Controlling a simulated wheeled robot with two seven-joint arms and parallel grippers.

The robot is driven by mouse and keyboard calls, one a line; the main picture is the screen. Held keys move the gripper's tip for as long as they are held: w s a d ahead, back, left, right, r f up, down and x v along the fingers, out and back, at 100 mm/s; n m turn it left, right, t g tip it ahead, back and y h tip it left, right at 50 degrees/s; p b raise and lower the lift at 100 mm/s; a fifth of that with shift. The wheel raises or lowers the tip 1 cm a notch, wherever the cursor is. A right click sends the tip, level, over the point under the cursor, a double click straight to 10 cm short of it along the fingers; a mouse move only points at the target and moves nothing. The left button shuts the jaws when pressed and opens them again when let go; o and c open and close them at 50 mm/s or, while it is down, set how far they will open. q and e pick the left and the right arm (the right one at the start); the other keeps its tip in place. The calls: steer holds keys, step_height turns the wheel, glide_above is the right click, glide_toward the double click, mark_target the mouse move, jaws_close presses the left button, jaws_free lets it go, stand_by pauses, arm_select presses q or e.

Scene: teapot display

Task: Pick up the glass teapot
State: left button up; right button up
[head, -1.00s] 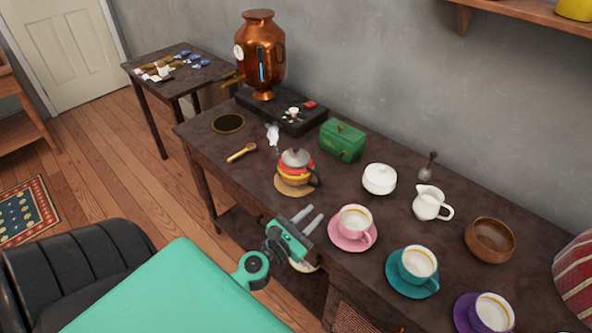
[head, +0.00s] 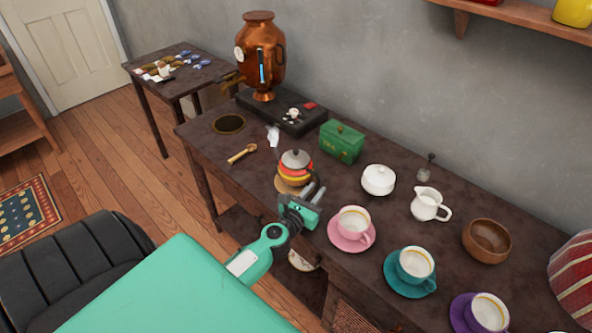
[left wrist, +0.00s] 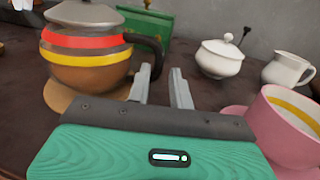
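The glass teapot (head: 294,168) has a grey lid, red and yellow bands and brown contents. It stands upright on a round wooden coaster (head: 281,184) near the table's front edge. In the left wrist view the teapot (left wrist: 88,45) is at the upper left, its dark handle pointing right. My left gripper (head: 315,193) is just in front and to the right of the teapot, close to the handle. My right gripper is not in view.
A pink cup and saucer (head: 352,228) stand close to the right of my left gripper. A green tea box (head: 341,141), a white sugar bowl (head: 378,180) and a white creamer (head: 427,204) stand behind. A copper samovar (head: 259,55) is at the back left.

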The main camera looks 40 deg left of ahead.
mark_target(318, 185)
arm_select(q)
steer(key=w, duration=0.5)
steer(key=shift+a+r, duration=0.15)
steer(key=shift+a, duration=0.25)
steer(key=shift+s, duration=0.1)
jaws_close()
stand_by(0.8)
steer(key=shift+r, duration=0.1)
